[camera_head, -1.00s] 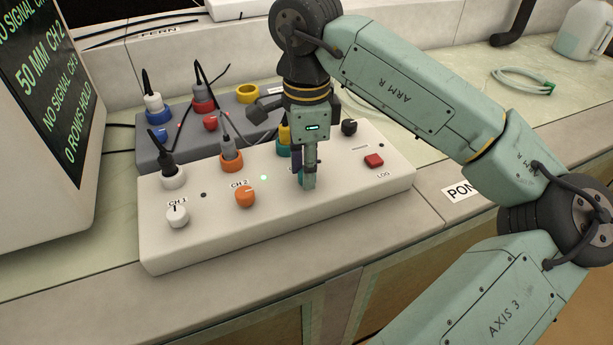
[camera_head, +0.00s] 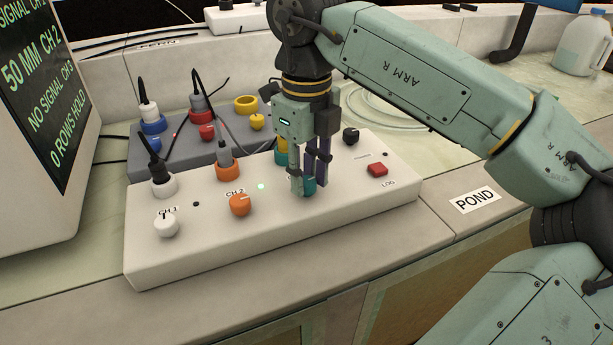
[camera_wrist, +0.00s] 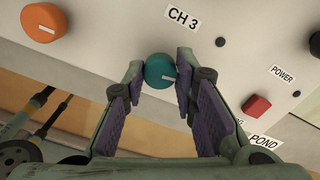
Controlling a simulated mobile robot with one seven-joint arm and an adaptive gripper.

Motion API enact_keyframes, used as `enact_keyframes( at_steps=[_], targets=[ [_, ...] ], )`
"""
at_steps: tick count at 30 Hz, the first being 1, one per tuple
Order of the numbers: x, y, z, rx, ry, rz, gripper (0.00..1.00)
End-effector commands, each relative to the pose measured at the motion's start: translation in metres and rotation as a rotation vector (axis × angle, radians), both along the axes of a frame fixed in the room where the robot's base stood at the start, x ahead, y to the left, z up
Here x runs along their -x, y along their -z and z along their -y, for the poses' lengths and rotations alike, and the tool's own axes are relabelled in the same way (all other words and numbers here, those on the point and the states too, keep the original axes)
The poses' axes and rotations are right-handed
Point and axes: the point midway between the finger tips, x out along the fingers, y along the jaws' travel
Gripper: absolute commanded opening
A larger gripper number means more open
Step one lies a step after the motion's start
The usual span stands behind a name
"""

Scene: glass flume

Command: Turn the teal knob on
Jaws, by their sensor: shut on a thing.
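In the head view my gripper (camera_head: 304,190) reaches down to the box, and the knob (camera_head: 309,186) shows partly between the fingers. The white box (camera_head: 200,245) lies on the counter. The small indicator by CH 3 (camera_wrist: 220,42) looks dark in the wrist view.
An orange CH 2 knob (camera_head: 240,204) with a lit green light (camera_head: 261,187) and a white CH 1 knob (camera_head: 166,224) sit to the left. A red LOG button (camera_head: 377,170) and black POWER knob (camera_head: 351,135) are at right. Plugs and cables stand behind. A screen (camera_head: 45,110) stands at left.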

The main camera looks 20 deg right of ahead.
Motion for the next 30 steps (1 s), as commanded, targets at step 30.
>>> enact_keyframes(
  at_steps=[30],
  targets=[
    [0.0005,-0.0002,0.0007,0.001,0.199,-0.002,0.3]
  ],
)
